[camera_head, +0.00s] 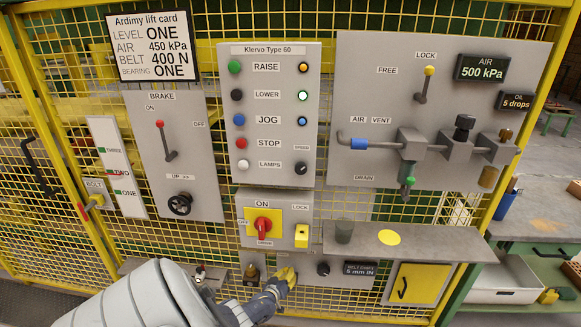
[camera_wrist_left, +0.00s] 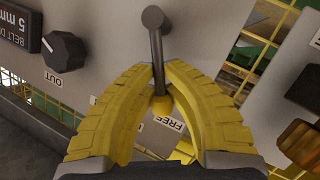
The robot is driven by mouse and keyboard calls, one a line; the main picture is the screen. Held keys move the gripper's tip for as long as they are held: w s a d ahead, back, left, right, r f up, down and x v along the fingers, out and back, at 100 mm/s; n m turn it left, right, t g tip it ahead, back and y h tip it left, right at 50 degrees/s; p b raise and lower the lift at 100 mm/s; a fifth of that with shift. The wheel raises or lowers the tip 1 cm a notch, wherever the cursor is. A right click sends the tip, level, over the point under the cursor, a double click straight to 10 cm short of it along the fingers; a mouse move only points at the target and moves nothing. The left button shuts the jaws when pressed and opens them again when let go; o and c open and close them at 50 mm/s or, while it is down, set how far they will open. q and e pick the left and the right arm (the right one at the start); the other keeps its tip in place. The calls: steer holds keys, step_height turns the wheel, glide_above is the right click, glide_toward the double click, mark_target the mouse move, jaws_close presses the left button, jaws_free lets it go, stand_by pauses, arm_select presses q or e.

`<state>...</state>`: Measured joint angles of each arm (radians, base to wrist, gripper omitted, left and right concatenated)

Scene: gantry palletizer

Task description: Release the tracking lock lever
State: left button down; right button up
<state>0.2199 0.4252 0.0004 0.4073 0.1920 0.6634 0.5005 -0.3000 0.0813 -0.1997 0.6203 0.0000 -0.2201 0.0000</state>
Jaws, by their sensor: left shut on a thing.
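The tracking lock lever (camera_wrist_left: 156,60) shows in the left wrist view as a grey rod with a yellow knob (camera_wrist_left: 161,108). A FREE label (camera_wrist_left: 170,124) is beside the knob. My left gripper (camera_wrist_left: 160,74) is shut on the lever, with its yellow fingers on either side of the rod and the knob between them. In the head view my left gripper (camera_head: 287,276) is at the low panel under the red-knob switch box, and it hides the lever there. My right gripper is in neither view.
A black knob (camera_head: 323,268) and a belt display (camera_head: 361,270) are right of my gripper. Another lever (camera_head: 425,86) with FREE and LOCK labels is on the upper right panel.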

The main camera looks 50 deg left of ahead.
arm_select(q)
steer(key=shift+s, duration=0.1)
stand_by(0.3)
steer(key=c, duration=1.5)
jaws_free()
steer(key=shift+s, duration=0.1)
steer(key=v, duration=1.1)
steer(key=shift+s, duration=0.4)
steer(key=shift+d+r, duration=0.1)
steer(key=shift+d, duration=0.05)
